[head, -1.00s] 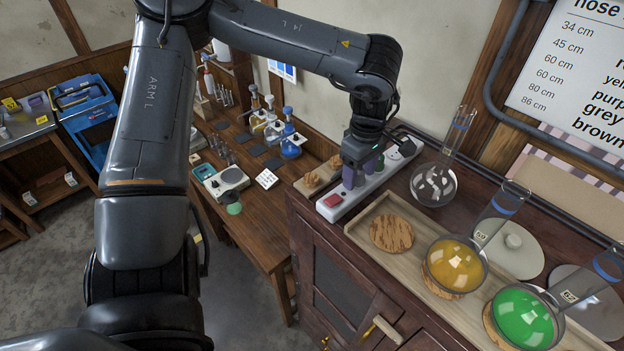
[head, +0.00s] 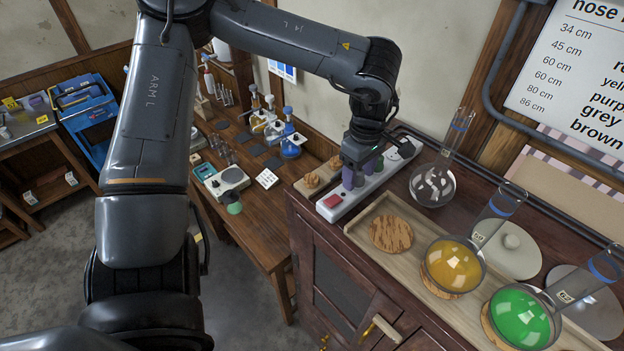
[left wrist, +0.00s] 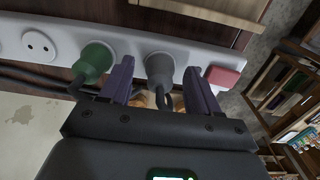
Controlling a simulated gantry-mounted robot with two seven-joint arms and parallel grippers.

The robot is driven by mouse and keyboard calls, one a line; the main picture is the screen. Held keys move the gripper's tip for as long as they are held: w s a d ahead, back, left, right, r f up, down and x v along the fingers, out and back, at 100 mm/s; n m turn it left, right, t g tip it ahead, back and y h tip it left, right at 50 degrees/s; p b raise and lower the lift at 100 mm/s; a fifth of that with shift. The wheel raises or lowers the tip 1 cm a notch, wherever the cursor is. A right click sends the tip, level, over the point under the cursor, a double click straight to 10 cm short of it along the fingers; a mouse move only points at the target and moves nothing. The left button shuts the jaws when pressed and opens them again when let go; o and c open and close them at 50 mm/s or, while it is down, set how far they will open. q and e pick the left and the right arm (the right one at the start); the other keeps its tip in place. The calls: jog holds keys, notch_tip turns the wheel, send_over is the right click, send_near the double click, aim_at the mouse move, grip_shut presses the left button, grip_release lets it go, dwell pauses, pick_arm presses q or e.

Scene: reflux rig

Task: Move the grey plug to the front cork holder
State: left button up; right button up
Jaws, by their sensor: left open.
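The grey plug (left wrist: 159,67) sits in the white power strip (left wrist: 190,48), beside the red switch (left wrist: 222,77), with its cord hanging down. My left gripper (left wrist: 160,70) is open, with one purple finger on each side of the plug; I cannot tell whether they touch it. In the head view my left gripper (head: 352,176) is low over the near end of the strip and mostly hides the plug. Two small cork holders stand on a wooden board left of the strip, the front one (head: 311,180) and the back one (head: 336,162). My right gripper is out of view.
A green plug (left wrist: 93,60) sits close beside the left finger. A tray (head: 375,212) right of the strip holds a bare cork disc (head: 390,233), a yellow flask (head: 453,265) and a green flask (head: 521,318). A clear flask (head: 432,185) stands behind the tray.

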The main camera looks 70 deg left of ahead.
aim_at(360, 171)
pick_arm(q)
grip_shut()
dwell(0.4)
jog(key=shift+r, duration=0.1)
jog(key=shift+r+p, duration=1.15)
jog(key=shift+p, duration=0.05)
jog(key=shift+r+p, duration=1.6)
jog(key=shift+r, duration=0.15)
